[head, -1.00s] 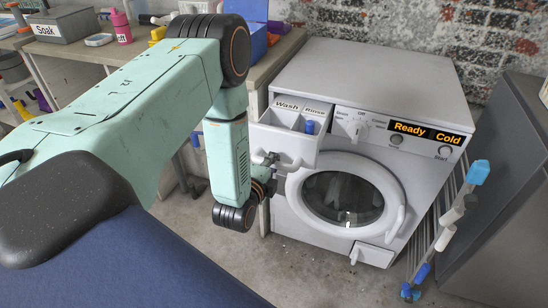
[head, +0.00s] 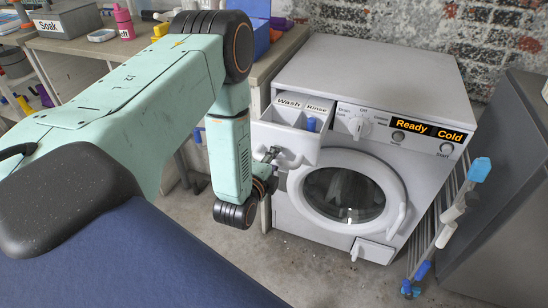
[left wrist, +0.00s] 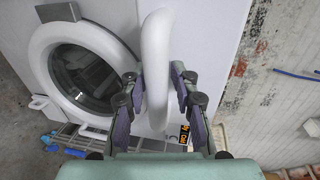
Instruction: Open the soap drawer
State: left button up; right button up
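The soap drawer (head: 268,138) at the washing machine's upper left stands pulled out, its Wash and Rinse compartments showing from above. A blue piece sits in the Rinse side. The drawer's white bar handle (head: 291,161) is on its front; it also shows in the left wrist view (left wrist: 156,62). My left gripper (head: 274,157) is at this handle. In the left wrist view its two fingers (left wrist: 157,78) stand on either side of the bar, with a narrow gap on the left side; contact on the right is unclear. My right gripper is not in view.
The white washing machine (head: 375,78) has a round door (head: 345,194) below the drawer and an open small flap (head: 372,251) at the bottom. A drying rack (head: 440,235) and grey cabinet (head: 505,200) stand right. A cluttered bench (head: 75,43) is at left.

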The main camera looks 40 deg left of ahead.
pick_arm(q)
jog(key=shift+s, duration=0.15)
jog(key=shift+s+d, duration=0.15)
jog(key=shift+s, duration=0.2)
jog(key=v, duration=1.1)
jog(key=shift+r, duration=0.1)
